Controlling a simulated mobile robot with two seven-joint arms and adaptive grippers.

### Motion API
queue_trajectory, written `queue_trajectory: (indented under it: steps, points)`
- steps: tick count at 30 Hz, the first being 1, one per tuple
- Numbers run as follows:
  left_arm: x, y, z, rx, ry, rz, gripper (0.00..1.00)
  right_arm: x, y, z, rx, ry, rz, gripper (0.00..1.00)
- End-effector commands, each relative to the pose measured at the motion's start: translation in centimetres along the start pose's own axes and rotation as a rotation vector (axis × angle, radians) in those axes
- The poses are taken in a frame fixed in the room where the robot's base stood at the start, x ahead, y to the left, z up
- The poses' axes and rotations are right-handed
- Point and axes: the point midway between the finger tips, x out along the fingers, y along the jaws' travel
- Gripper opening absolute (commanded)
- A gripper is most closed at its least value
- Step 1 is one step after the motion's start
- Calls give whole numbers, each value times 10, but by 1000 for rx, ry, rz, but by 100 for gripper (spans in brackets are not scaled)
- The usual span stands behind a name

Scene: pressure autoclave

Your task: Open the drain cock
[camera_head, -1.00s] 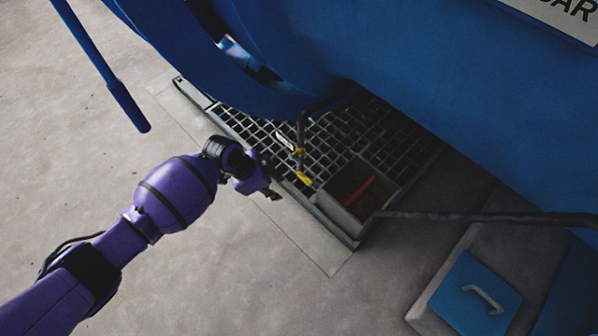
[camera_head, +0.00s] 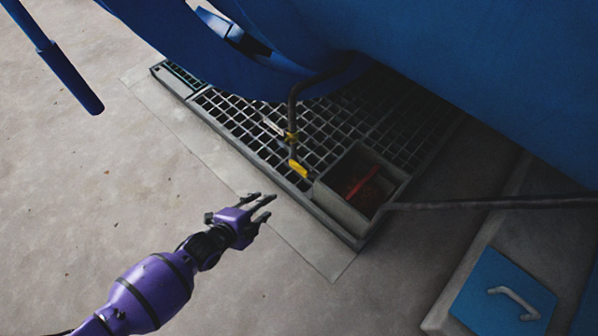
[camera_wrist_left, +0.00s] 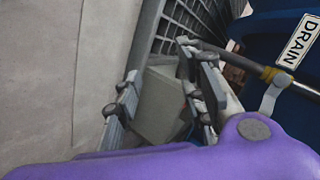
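The drain cock (camera_head: 291,138) sits on a dark pipe that comes down from the blue vessel above the floor grating. It has a yellow band, a pale lever to its left and a yellow piece (camera_head: 298,169) below. In the left wrist view, the pipe with its band (camera_wrist_left: 268,74), a grey lever (camera_wrist_left: 272,96) and a white DRAIN label (camera_wrist_left: 298,42) show at the right. My left gripper (camera_head: 269,207) is open and empty, apart from the cock, below and left of it in the head view. Its spread fingers (camera_wrist_left: 160,68) also show in the wrist view.
A grey open box (camera_head: 338,207) with a red bar inside stands on the grating (camera_head: 232,118), right of the cock. The blue vessel (camera_head: 450,70) overhangs it. A dark pipe (camera_head: 480,203) runs right from the box. The concrete floor (camera_head: 120,150) at left is clear.

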Motion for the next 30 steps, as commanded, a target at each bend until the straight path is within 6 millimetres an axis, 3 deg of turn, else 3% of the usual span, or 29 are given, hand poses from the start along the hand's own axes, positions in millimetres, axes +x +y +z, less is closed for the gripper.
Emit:
queue_trajectory:
  steps: [2,7,13,30]
  points:
    - [-2,-17,-18,138,85,-147,38,8,0,3,-8,-9,-3,40]
    - [-28,-66,-68,375,234,-420,38,5,2,2,-19,-12,-4,40]
    - [-46,-87,-93,481,299,-562,38,3,2,2,-18,-15,-3,40]
    - [13,-119,-121,487,296,-566,38,26,0,4,-14,-14,-4,40]
